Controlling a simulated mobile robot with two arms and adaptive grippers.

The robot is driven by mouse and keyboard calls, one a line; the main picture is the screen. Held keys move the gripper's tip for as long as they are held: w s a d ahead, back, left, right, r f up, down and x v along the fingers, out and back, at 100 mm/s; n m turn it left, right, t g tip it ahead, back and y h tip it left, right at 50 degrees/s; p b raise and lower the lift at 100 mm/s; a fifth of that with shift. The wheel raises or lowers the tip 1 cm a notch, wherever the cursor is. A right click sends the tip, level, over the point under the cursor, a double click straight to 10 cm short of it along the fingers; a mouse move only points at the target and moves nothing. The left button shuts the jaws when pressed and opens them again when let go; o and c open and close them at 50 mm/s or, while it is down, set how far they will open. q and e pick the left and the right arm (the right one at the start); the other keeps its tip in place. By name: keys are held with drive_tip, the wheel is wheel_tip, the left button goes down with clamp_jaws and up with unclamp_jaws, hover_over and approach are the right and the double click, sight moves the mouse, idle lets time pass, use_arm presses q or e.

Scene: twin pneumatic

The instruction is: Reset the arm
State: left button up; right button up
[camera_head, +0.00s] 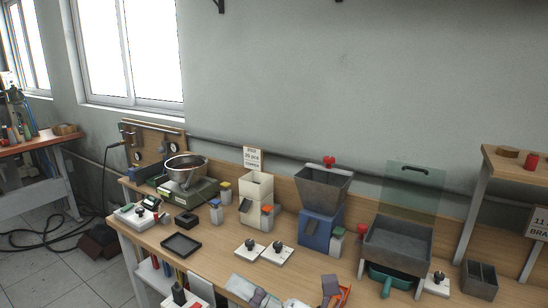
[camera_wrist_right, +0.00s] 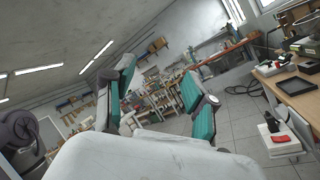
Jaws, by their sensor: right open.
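My right gripper (camera_wrist_right: 158,72) shows in the right wrist view with its two teal-padded fingers spread wide apart. Nothing is between the fingers, and the room shows through the gap. The gripper faces away over the floor, with the wooden workbench (camera_wrist_right: 300,90) off to its right and apart from it. My left gripper does not show in either view.
The workbench (camera_head: 215,252) carries a metal bowl (camera_head: 186,168), a cream hopper (camera_head: 256,187), a blue-based grey hopper (camera_head: 322,190) and a grey tray (camera_head: 398,243) with a clear panel. A black tray (camera_head: 181,244) lies near the front edge. The floor (camera_head: 55,270) at left is open, with a cable.

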drive_tip(key=w+d+f+m+t+h, duration=0.35)
drive_tip(key=d+m+t+h, duration=0.35)
drive_tip(key=m, duration=0.6)
drive_tip(key=w+d+f+m+t+h, duration=0.3)
drive_tip(key=d+f+m+t+h, duration=0.15)
drive_tip(key=d+m+h, duration=0.6)
drive_tip(key=s+d+f+m+g+h, duration=0.3)
drive_tip(key=d+f+m+g, duration=0.1)
drive_tip(key=f+m, duration=0.45)
drive_tip(key=s+d+f+m+g, duration=0.25)
drive_tip(key=s+f+g, duration=0.35)
drive_tip(key=s+f, duration=0.4)
drive_tip(key=s+d+f+m+g, duration=0.1)
drive_tip(key=s+f+m+g, duration=0.45)
drive_tip(key=s, duration=0.65)
wheel_tip(320, 180, down, 24)
drive_tip(key=n+g, duration=0.1)
drive_tip(key=n, duration=0.1)
drive_tip(key=s+d+f+g, duration=0.1)
drive_tip(key=s+d+f, duration=0.2)
drive_tip(key=s+f, duration=1.3)
wheel_tip(320, 180, down, 3)
drive_tip(key=shift+s+r, duration=0.15)
drive_tip(key=shift+s, duration=0.15)
